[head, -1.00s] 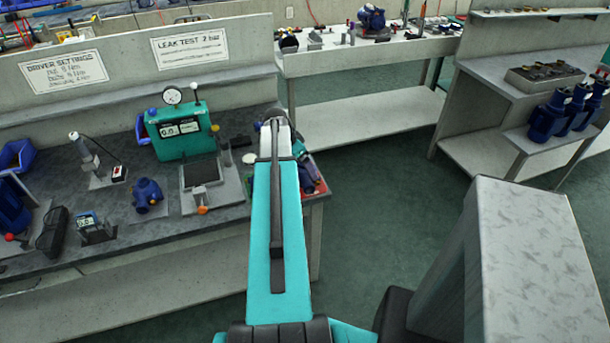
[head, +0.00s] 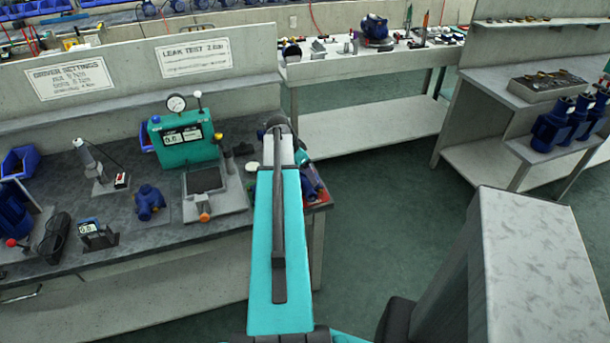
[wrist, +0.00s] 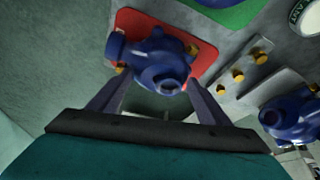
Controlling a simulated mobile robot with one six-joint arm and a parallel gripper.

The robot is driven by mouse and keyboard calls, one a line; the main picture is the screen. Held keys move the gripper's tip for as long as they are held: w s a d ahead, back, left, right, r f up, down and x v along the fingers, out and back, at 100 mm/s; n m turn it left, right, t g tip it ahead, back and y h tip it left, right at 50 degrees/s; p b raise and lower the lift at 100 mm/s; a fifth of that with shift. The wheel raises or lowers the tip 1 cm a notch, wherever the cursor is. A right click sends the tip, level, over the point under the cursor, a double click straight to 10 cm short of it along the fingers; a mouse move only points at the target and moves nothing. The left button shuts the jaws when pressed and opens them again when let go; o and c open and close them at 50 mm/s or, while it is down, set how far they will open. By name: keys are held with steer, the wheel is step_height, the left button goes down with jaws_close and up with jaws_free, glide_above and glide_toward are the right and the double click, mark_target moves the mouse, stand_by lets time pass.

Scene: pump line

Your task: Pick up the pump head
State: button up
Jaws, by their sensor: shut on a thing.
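In the wrist view a blue pump head (wrist: 160,68) with brass-coloured fittings is between the two fingers of my gripper (wrist: 157,84). The gripper is shut on it. A red mat (wrist: 140,20) lies behind the pump head; I cannot tell whether the pump head touches it or is raised. A second blue pump part (wrist: 292,118) is at the right edge of the wrist view. In the head view my arm hides the gripper tips, and blue parts (head: 311,182) show just right of the arm at the bench corner.
A grey plate with several brass fittings (wrist: 237,75) lies right of the held pump head. On the bench stand a teal leak tester (head: 185,140), a grey fixture (head: 226,200) and a blue pump body (head: 149,203). Green floor (head: 380,190) is open to the right.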

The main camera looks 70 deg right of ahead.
steer(key=shift+r+b, duration=0.5)
steer(key=shift+r, duration=1.05)
steer(key=s+a+r+b, duration=0.1)
steer(key=s+a+b, duration=0.3)
steer(key=a+b, duration=0.5)
steer(key=a, duration=0.3)
steer(key=shift+s+a+b, duration=0.3)
steer(key=shift+s+b, duration=0.05)
steer(key=shift+b, duration=0.05)
steer(key=shift+b, duration=0.45)
steer(key=a+b, duration=0.1)
steer(key=b, duration=0.3)
steer(key=shift+s+r+b, duration=0.15)
steer(key=shift+b, duration=0.15)
steer(key=shift+s+a+b, duration=0.1)
steer(key=shift+a+b, duration=0.05)
steer(key=shift+b, duration=0.6)
steer(key=shift+s+a+b, duration=0.1)
steer(key=shift+a+b, duration=0.2)
steer(key=shift+b, duration=0.7)
steer(key=shift+s+a+r+b, duration=0.1)
steer(key=shift+a+r+b, duration=0.15)
steer(key=shift+b, duration=0.3)
